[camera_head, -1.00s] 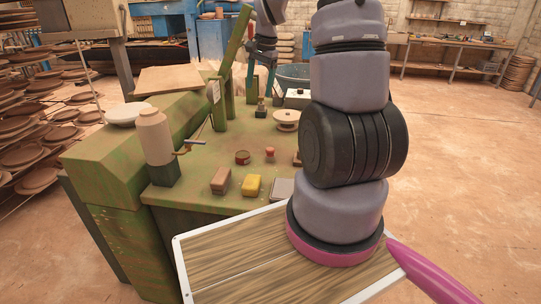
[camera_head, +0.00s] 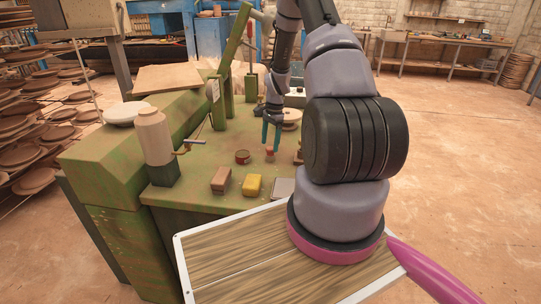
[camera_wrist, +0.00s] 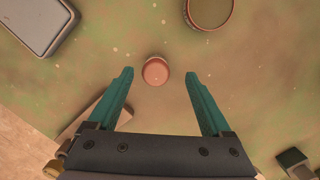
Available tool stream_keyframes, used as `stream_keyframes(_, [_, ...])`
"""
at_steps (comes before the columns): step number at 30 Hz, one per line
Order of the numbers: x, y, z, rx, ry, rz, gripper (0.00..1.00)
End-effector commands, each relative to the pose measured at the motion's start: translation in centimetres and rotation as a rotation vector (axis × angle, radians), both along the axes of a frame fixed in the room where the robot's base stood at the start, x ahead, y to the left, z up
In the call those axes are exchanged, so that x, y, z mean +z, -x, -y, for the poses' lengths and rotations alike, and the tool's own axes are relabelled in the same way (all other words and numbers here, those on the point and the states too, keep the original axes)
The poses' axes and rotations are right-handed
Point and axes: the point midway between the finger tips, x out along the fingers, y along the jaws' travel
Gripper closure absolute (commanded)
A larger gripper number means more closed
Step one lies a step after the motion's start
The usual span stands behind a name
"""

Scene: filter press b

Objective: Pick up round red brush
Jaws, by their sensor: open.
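The round red brush (camera_head: 270,152) is a small reddish knob-topped piece standing on the green table. The wrist view shows it from above as a round pinkish-red top (camera_wrist: 156,71). My gripper (camera_head: 270,147) has teal fingers pointing down above the brush. In the wrist view my gripper (camera_wrist: 160,74) is open, with one finger on each side of the brush top and a gap to both. Nothing is held. The brush's lower part is hidden from above, and I cannot tell how far the fingertips are above the table.
A round red-brown tin (camera_head: 242,157) stands left of the brush. A brown block (camera_head: 221,180), a yellow sponge-like block (camera_head: 252,185) and a grey rectangular case (camera_head: 283,188) lie toward the table's front edge. A bottle (camera_head: 154,137) stands at the left.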

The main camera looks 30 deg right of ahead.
Motion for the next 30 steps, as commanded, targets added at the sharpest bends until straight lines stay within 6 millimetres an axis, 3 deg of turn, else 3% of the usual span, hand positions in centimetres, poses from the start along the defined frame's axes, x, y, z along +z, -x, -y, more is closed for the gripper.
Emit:
stream_keyframes(10, [-4.6, 0.6, 0.0, 0.0, -0.001, -0.002, 0.17])
stream_keyframes(20, [-5.2, 0.5, -0.1, 0.001, 0.0, 0.0, 0.17])
stream_keyframes(26, [-5.2, 0.5, -0.1, 0.001, 0.0, 0.0, 0.93])
stream_keyframes(27, [-5.2, 0.5, -0.1, 0.001, 0.0, 0.0, 1.0])
stream_keyframes(30, [-5.2, 0.5, -0.1, 0.001, 0.0, 0.0, 1.0])
